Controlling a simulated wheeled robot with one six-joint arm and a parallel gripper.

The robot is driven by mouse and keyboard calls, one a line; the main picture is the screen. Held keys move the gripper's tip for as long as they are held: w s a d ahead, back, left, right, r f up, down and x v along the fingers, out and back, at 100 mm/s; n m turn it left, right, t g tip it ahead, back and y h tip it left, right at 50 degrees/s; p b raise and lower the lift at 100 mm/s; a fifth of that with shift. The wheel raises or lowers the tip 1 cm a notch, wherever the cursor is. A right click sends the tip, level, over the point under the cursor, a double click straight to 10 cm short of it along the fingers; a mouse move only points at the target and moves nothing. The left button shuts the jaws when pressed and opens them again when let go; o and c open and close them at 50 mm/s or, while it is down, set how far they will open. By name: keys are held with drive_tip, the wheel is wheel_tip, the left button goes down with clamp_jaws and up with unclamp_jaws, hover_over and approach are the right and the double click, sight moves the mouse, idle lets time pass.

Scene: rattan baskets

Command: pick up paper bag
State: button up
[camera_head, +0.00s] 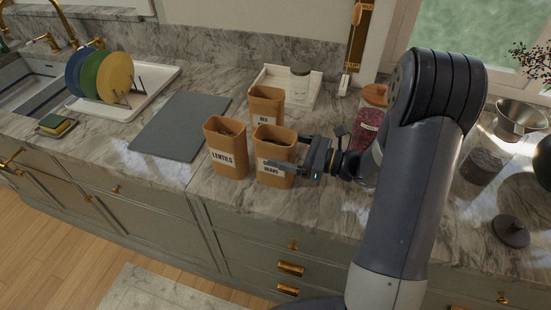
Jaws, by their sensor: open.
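Three brown paper bags stand upright on the marble counter. The left one, labelled LENTILS (225,160), has an open top with contents showing. The front right one, labelled BEANS (273,142), stands close beside it. The third bag (266,94) stands behind them; its label is partly hidden. My gripper (284,153) comes from the right and is open at the BEANS bag. One finger passes across the front of this bag, over part of its label. The other finger is near its right upper side. Whether either finger touches the bag cannot be told.
A jar with red contents (370,115) stands close to my wrist. A white tray with a jar (300,82) is behind the bags. A dark board (180,125) lies left. A plate rack (128,107) stands farther left. The counter's front edge is just before the bags.

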sight(275, 147)
drive_tip(key=shift+p+x, duration=0.3)
drive_tip(key=shift+x, duration=1.2)
drive_tip(key=shift+f, duration=0.1)
drive_tip(key=c, duration=1.6)
